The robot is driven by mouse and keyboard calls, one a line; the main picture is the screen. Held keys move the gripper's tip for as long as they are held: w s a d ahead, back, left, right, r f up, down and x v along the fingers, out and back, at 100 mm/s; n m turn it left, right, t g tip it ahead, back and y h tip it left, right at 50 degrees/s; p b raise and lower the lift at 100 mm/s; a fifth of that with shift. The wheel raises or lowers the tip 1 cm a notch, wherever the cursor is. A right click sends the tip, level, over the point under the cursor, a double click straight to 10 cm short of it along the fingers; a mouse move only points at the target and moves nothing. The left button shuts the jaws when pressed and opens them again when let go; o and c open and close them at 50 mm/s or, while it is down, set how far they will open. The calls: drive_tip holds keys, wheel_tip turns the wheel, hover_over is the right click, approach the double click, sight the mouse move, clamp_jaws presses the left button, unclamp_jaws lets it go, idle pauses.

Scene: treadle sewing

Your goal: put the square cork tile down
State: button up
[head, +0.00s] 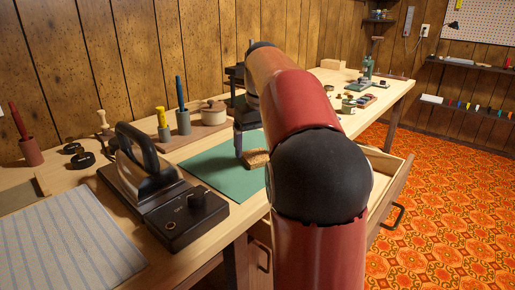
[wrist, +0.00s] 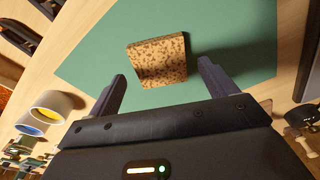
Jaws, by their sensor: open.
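The square cork tile (wrist: 158,61) is speckled brown and lies on the green mat (wrist: 100,61) in the wrist view. In the head view the tile (head: 256,157) shows partly, on the mat (head: 215,171), with my arm hiding some of it. My gripper (wrist: 161,78) is open, its two dark fingers apart on either side of the tile's near edge. I see no finger touching the tile. In the head view my gripper (head: 243,148) points down at the tile, and its fingertips are partly hidden.
A black iron-like device (head: 150,170) stands left of the mat. A striped cloth (head: 65,240) lies at the front left. Cups with tools (head: 183,122) and a lidded pot (head: 213,113) stand behind the mat. An open drawer (head: 385,170) juts out at the right.

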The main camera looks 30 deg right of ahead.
sight(260, 158)
wheel_tip(260, 158, up, 10)
drive_tip(key=s+p, duration=0.1)
drive_tip(key=p, duration=0.1)
drive_tip(key=shift+s, duration=0.1)
idle(0.4)
